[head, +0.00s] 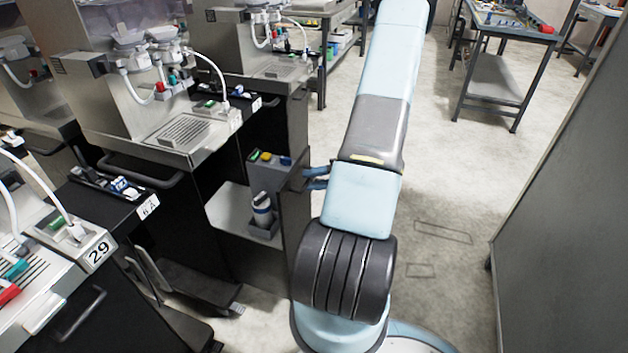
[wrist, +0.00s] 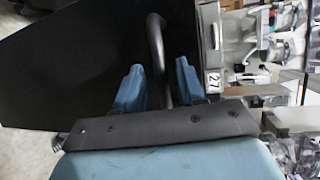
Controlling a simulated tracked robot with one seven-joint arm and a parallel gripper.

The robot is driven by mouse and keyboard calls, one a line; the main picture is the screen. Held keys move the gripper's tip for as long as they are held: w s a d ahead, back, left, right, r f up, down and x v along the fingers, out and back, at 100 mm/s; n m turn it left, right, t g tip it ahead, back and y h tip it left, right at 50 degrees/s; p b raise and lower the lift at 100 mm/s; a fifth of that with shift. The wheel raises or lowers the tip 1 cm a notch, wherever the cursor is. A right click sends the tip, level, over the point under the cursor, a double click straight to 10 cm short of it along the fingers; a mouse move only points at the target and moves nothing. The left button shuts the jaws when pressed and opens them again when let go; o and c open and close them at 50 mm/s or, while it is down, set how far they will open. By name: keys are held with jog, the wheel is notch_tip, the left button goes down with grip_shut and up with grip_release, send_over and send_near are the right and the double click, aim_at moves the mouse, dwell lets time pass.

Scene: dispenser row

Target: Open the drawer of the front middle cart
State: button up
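The front middle cart (head: 205,143) carries a dispenser with white hoses. Its drawer (head: 224,208) stands pulled out toward my arm, showing a pale tray, a bottle (head: 262,210) in a holder and small coloured items (head: 268,158) near the top. My gripper (head: 317,177) is at the upper part of the drawer's dark front (head: 293,225). In the wrist view my two blue fingers (wrist: 160,85) stand one on each side of the black bar handle (wrist: 157,45), with narrow gaps visible. The dark drawer front (wrist: 75,65) fills the left there.
Cart 29 (head: 95,255) stands at the lower left, another cart (head: 285,68) behind. A label 27 (wrist: 214,82) shows in the wrist view. A grey wall panel (head: 570,190) bounds the right. Clear floor (head: 450,190) lies between it and my arm.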

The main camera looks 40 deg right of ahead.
jog(key=v, duration=1.3)
jog(key=shift+s+d, duration=0.2)
jog(key=shift+d, duration=0.1)
jog(key=shift+r, duration=0.1)
jog(key=w+a+r+n+g+h, duration=0.3)
jog(key=a+r+g, duration=0.2)
jog(key=a+r, duration=0.4)
jog(key=w+a+r+n+g+h, duration=0.2)
jog(key=a+r+g, duration=0.3)
jog(key=a+r, duration=0.5)
jog(key=s+a+r+n+t+h, duration=0.3)
jog(key=s+a+r+t+h, duration=0.3)
jog(key=a+r, duration=0.8)
jog(key=s+h, duration=0.2)
jog(key=s, duration=0.1)
jog(key=shift+r, duration=0.25)
